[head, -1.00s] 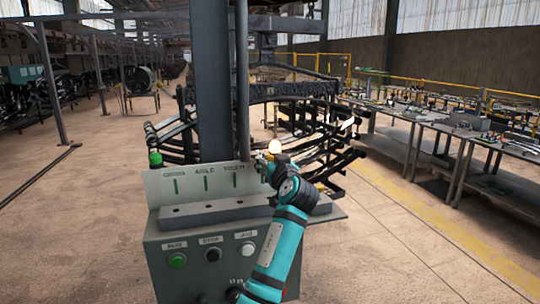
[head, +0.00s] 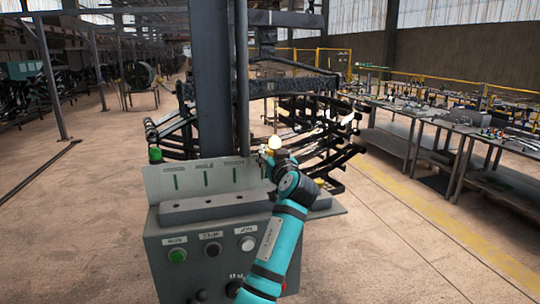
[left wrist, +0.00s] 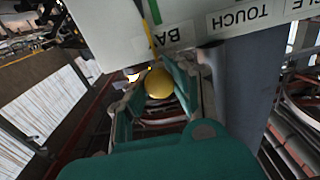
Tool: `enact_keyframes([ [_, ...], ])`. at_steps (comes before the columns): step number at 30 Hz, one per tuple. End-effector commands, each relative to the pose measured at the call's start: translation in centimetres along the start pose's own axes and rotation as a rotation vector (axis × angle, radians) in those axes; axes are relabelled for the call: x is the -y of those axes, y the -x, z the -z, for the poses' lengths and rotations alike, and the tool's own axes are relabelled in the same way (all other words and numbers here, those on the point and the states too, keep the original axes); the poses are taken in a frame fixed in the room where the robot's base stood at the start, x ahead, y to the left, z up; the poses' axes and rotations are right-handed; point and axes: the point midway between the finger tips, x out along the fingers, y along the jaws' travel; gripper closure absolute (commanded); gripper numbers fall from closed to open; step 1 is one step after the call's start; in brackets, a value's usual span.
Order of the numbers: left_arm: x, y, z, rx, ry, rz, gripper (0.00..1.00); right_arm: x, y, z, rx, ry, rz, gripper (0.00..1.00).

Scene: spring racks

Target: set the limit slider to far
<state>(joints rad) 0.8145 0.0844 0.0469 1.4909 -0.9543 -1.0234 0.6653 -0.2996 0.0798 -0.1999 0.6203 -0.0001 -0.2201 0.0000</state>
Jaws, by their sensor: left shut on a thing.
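The grey control box (head: 195,265) stands before me with an upright scale plate (head: 205,168) on top. In the left wrist view the gripper (left wrist: 160,88) shows near an upside-down label starting "BA". My right gripper is not in view.
A green button (head: 177,256), a black one (head: 213,251) and a white one (head: 248,244) are on the box front. A green lamp (head: 155,155) is at the plate's left end. A grey column (head: 211,80) stands behind. Benches (head: 450,130) line the right.

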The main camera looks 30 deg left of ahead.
Motion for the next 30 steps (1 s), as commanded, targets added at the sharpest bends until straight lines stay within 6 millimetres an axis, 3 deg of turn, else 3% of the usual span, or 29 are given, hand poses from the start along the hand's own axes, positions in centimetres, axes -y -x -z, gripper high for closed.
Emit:
enact_keyframes([
  [8,-2.7,0.1,-0.5,0.003,0.003,-0.002,1.0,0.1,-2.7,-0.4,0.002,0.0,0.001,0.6],
  [18,-3.2,0.1,-0.1,0.003,0.001,-0.005,1.0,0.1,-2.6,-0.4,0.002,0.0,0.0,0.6],
  [19,-3.2,0.1,-0.1,0.002,0.001,-0.005,0.78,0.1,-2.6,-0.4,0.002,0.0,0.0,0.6],
  [24,-3.2,0.1,-0.1,0.002,0.001,-0.004,0.56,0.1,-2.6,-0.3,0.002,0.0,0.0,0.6],
  [25,-3.2,0.1,-0.1,0.002,0.001,-0.004,0.52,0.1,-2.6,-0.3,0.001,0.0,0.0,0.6],
  [30,-3.1,0.1,-0.1,0.002,0.0,-0.002,0.51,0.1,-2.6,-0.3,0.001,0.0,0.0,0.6],
])
